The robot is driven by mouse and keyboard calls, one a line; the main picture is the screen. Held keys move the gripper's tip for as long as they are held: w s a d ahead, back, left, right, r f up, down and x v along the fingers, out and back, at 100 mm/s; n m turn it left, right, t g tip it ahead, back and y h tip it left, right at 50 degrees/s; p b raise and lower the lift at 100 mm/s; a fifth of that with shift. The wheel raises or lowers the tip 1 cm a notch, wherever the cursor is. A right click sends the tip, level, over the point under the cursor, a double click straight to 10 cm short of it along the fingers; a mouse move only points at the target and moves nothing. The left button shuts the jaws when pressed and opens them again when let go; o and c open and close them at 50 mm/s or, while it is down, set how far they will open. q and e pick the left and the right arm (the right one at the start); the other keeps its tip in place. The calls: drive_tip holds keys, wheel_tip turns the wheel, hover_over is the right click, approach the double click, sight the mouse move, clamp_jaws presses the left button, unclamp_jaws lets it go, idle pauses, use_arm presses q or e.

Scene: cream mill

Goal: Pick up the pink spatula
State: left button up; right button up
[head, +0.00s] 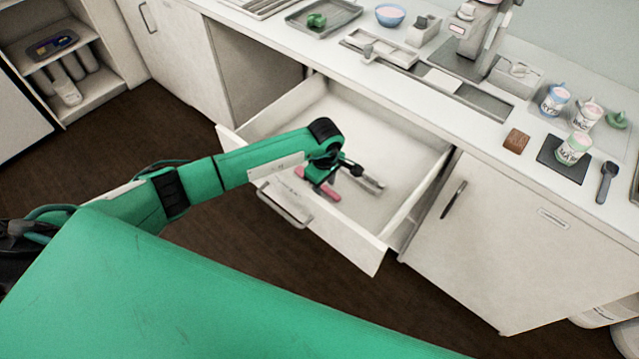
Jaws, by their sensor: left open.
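The pink spatula (331,192) lies in the open white drawer (405,160), near its front wall. Only parts of it show, because my left gripper covers its middle. My left gripper (327,184) is open and reaches over the drawer front, right at the spatula. I cannot tell whether its fingers touch or straddle the spatula. My right gripper is not in view.
A grey utensil (370,181) lies in the drawer just right of the gripper. The drawer's front wall and handle (285,205) stand below my left forearm. The counter holds cups (574,148), a dark mat (562,163), a blue bowl (390,15) and a tray (345,17).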

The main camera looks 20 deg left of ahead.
use_arm(q)
clamp_jaws()
drive_tip(key=shift+r, duration=0.15)
